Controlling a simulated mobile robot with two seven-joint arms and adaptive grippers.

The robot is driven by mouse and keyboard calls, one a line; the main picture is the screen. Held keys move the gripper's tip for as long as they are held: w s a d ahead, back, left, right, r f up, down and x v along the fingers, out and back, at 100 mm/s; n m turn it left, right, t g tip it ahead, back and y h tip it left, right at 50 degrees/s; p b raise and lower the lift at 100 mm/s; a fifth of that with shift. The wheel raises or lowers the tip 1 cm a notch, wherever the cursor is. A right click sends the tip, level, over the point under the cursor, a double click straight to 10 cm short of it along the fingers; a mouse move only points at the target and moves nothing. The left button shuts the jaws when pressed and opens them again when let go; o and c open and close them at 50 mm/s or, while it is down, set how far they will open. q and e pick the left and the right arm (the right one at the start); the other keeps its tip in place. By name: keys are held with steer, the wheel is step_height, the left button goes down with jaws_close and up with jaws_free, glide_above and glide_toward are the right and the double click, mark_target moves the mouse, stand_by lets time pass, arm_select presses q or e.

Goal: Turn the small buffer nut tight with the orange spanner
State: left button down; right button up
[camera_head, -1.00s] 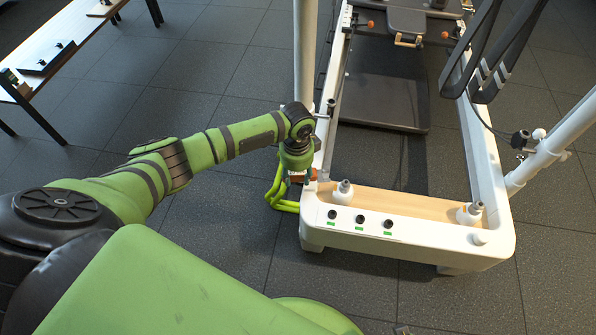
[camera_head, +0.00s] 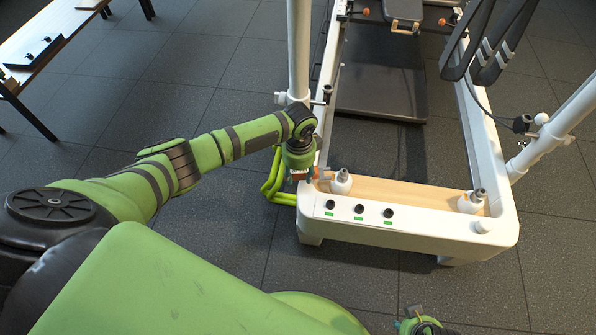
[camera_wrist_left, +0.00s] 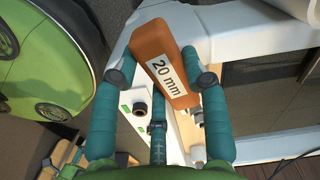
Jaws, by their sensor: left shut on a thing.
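The orange spanner, marked "20 mm" (camera_wrist_left: 168,70), is between the fingers of my left gripper (camera_wrist_left: 160,78) in the left wrist view. In the head view my left gripper (camera_head: 304,174) is at the left corner of the white frame. A little of the spanner's orange (camera_head: 324,172) shows beside it, close to the left white post with a grey tip (camera_head: 340,182). I cannot tell whether they touch. The spanner's jaw is not clear, and I cannot make out the small buffer nut. Part of my right gripper (camera_head: 418,322) shows at the bottom edge; its fingers are unclear.
The white reformer frame (camera_head: 400,232) has several dark knobs (camera_head: 360,209) on its near end. A second post (camera_head: 472,200) stands at right. A table (camera_head: 50,40) is far left. Floor at right is clear.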

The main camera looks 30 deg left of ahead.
mark_target(315, 166)
arm_select(q)
steer(key=shift+w+d, duration=0.15)
steer(key=shift+d, duration=0.1)
stand_by(0.4)
steer(key=shift+w+d, duration=0.15)
steer(key=shift+d, duration=0.05)
stand_by(0.3)
steer(key=shift+w+d, duration=0.2)
steer(key=shift+d, duration=0.15)
steer(key=shift+w+d, duration=0.35)
steer(key=shift+d, duration=0.25)
steer(key=shift+w+d, duration=0.3)
steer(key=shift+d, duration=0.25)
stand_by(1.0)
stand_by(0.7)
steer(key=shift+w+a+m, duration=0.15)
steer(key=shift+w+m, duration=0.15)
steer(key=shift+m, duration=0.1)
steer(key=shift+w+a+m+b, duration=0.3)
steer(key=shift+w+m+b, duration=0.2)
steer(key=shift+m+b, duration=0.25)
